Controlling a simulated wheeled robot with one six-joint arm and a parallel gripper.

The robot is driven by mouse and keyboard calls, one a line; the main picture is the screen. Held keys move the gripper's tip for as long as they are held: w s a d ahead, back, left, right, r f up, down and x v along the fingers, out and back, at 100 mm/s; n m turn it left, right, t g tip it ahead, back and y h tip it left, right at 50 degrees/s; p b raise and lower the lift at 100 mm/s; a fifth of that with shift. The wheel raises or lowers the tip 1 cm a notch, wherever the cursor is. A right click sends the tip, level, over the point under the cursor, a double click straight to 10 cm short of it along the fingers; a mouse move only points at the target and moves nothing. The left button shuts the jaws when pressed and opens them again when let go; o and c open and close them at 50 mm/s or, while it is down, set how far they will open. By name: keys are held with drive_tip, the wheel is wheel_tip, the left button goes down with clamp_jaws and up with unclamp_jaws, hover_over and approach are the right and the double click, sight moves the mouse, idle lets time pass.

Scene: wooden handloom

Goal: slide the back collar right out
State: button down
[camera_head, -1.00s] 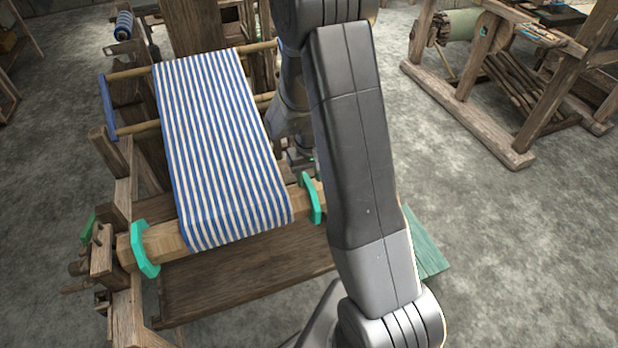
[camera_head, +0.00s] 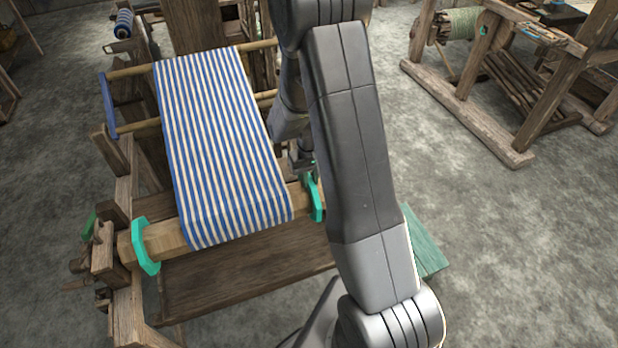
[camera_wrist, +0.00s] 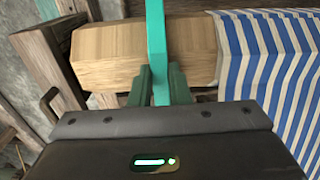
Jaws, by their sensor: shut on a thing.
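A teal collar (camera_wrist: 156,45) sits around the wooden beam (camera_wrist: 115,52), past the edge of the striped cloth. In the head view this collar (camera_head: 315,200) is right of the cloth, apart from it. My gripper (camera_wrist: 161,85) is shut on this collar, with one green finger on each side of its plate. In the head view my gripper is mostly hidden behind my arm. A second teal collar (camera_head: 145,246) is around the beam's left end. The beam's right end is hidden by my arm in the head view, but bare beam shows beyond the collar in the wrist view.
Blue-and-white striped cloth (camera_head: 215,140) wraps over the beam between the collars. Loom posts (camera_head: 125,200) stand at the left, and a dark plank (camera_head: 245,275) lies below the beam. In the wrist view a wooden post (camera_wrist: 48,70) stands by the beam's end.

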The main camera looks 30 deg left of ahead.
drive_tip(key=w+d, duration=0.1)
drive_tip(key=w+d+b, duration=0.1)
drive_tip(key=w, duration=0.1)
drive_tip(key=shift+w+d+f+b, duration=0.1)
drive_tip(key=shift+w+d+b, duration=0.1)
drive_tip(key=shift+d+b, duration=0.1)
drive_tip(key=shift+w+d, duration=0.25)
drive_tip(key=shift+w, duration=0.05)
drive_tip(key=c, duration=1.5)
unclamp_jaws()
drive_tip(key=shift+c, duration=0.2)
drive_tip(key=shift+o, duration=0.9)
drive_tip(key=shift+w+d, duration=0.15)
